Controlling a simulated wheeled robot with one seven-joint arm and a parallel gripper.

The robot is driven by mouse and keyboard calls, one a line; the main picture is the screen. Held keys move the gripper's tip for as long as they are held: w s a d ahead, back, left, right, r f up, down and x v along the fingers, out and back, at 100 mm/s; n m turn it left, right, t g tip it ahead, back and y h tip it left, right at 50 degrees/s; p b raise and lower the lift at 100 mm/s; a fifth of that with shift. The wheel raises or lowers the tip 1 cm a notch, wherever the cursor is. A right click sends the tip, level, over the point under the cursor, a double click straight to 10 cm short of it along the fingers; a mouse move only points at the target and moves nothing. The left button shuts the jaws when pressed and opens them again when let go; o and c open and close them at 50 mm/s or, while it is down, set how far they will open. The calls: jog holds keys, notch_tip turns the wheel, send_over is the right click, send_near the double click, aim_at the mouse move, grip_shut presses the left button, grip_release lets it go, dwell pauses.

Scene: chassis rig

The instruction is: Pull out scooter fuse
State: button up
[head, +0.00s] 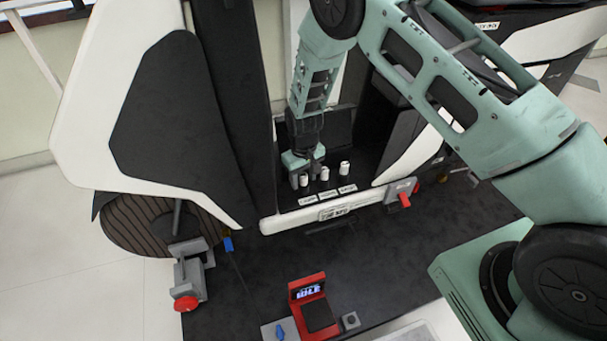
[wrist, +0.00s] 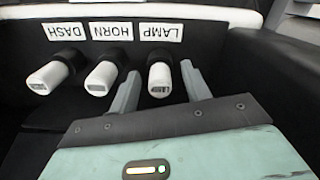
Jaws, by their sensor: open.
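Three white fuses stand in a row in black holders in the scooter's dark recess. In the wrist view, upside-down labels read LAMP, HORN and DASH. The LAMP fuse (wrist: 160,80) is at the right, the HORN fuse (wrist: 101,78) in the middle and the DASH fuse (wrist: 48,77) at the left. My gripper (wrist: 159,72) is open, with one finger on each side of the LAMP fuse and gaps visible. In the head view my gripper (head: 304,174) is over the leftmost fuse (head: 303,181). The other two fuses (head: 325,173) (head: 345,168) stand to its right.
White scooter panels (head: 75,110) flank the recess, with dark walls close to my gripper. A red device with a lit screen (head: 308,291) stands on the dark mat (head: 245,265) in front. Grey clamps with red knobs (head: 186,303) (head: 404,200) stand at both sides.

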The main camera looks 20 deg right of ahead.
aim_at(303, 175)
grip_shut()
jog(key=shift+r, duration=0.1)
jog(key=shift+r+p, duration=1.9)
jog(key=shift+r, duration=0.55)
jog(key=shift+r+p, duration=1.8)
jog(key=shift+r, duration=0.65)
